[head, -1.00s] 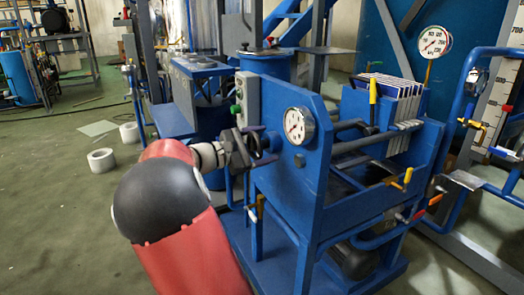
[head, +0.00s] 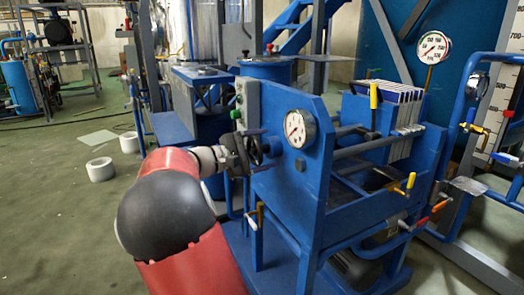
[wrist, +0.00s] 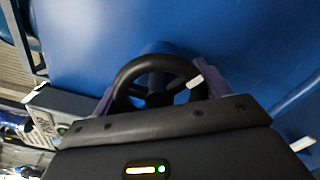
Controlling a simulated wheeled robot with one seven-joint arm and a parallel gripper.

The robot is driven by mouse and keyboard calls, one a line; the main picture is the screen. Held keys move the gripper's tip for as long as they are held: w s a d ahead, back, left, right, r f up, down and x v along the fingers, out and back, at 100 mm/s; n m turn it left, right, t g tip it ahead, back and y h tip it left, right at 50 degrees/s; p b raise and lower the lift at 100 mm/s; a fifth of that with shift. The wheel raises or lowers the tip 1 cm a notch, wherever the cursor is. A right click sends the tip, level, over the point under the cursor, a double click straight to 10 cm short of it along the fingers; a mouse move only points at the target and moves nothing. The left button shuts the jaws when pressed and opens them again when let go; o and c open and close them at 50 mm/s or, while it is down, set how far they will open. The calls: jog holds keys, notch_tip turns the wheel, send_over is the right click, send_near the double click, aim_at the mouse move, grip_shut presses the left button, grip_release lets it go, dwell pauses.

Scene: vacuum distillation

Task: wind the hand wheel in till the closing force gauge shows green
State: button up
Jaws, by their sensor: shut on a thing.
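The black hand wheel (head: 255,152) sits at the left end of the blue press frame, seen nearly edge-on in the head view. In the wrist view, the hand wheel (wrist: 160,62) shows its rim, spokes and a pale handle against a blue plate. My gripper (wrist: 160,85) has its purple-grey fingers on either side of the rim and is shut on the wheel. My gripper (head: 246,148) partly hides the wheel in the head view. A round white gauge (head: 300,128) is on the frame's end plate, just right of the wheel. Its needle and any green are too small to read.
A second gauge (head: 434,47) stands on a post behind the white plates (head: 404,100). A grey box with a green button (head: 246,100) is just above my gripper. Pipes with coloured valve handles are on the right. Open floor lies on the left with white rings (head: 100,169).

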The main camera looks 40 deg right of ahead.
aim_at(252, 152)
jog(key=o, duration=1)
jog(key=shift+p+v, duration=0.3)
jog(key=shift+v, duration=3.6)
jog(key=shift+w, duration=0.1)
